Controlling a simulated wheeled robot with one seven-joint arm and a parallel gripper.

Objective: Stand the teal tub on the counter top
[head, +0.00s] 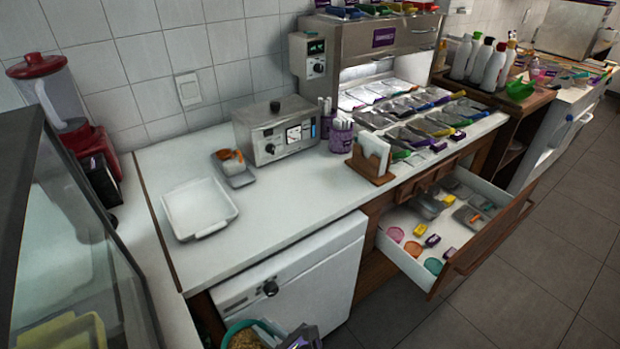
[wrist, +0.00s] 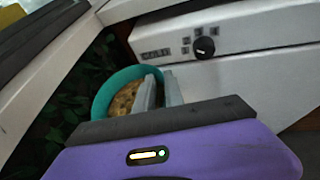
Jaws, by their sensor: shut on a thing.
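The teal tub (head: 232,328) is at the bottom edge of the head view, in front of the counter and partly cut off. It holds a brown, crumbly topping. In the wrist view the teal tub (wrist: 101,103) shows its rim to the left of the fingers, with its lower part hidden. My gripper (head: 270,327) is shut on the tub's right-hand wall; its two grey fingers (wrist: 160,88) pinch it. The tub looks roughly upright, below the level of the white counter top (head: 275,205).
A white tray (head: 199,209), a small grey container (head: 238,178) and a metal appliance (head: 275,130) stand on the counter. The counter's front middle is clear. A white appliance (head: 300,275) sits beneath. An open drawer (head: 440,225) juts out at right. A glass case (head: 75,240) stands at left.

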